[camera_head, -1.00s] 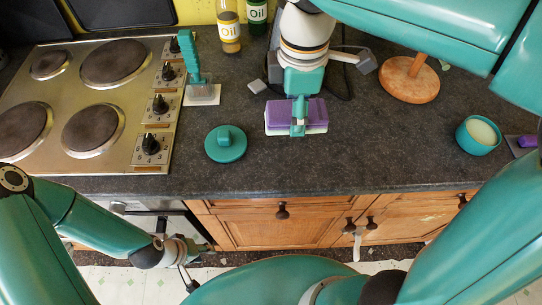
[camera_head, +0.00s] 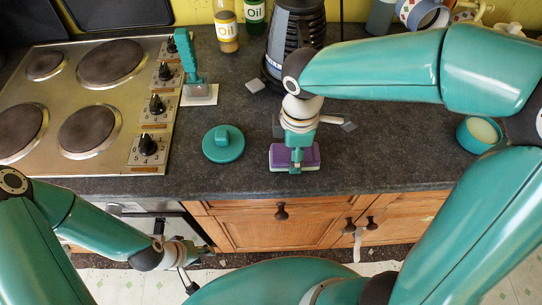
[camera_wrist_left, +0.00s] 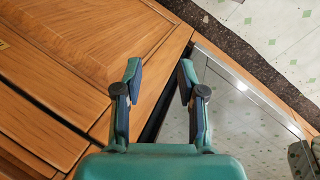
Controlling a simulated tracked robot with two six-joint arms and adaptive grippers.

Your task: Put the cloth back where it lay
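The cloth (camera_head: 311,155) is a folded purple pad with a pale lower edge, near the front edge of the counter in the head view. My right gripper (camera_head: 296,161) comes down over its middle and is shut on it; the fingertips are partly hidden. I cannot tell whether the cloth touches the counter. My left gripper (camera_head: 204,252) is below the counter front, far from the cloth. In the left wrist view its fingers (camera_wrist_left: 158,80) stand apart with nothing between them.
A round teal lid (camera_head: 223,144) lies left of the cloth. Beyond it a teal-handled tool (camera_head: 187,57) stands on a pale square beside the hob (camera_head: 92,100). A dark appliance (camera_head: 291,35) stands behind my right gripper. A teal bowl (camera_head: 478,134) is at the right. Counter between lid and cloth is clear.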

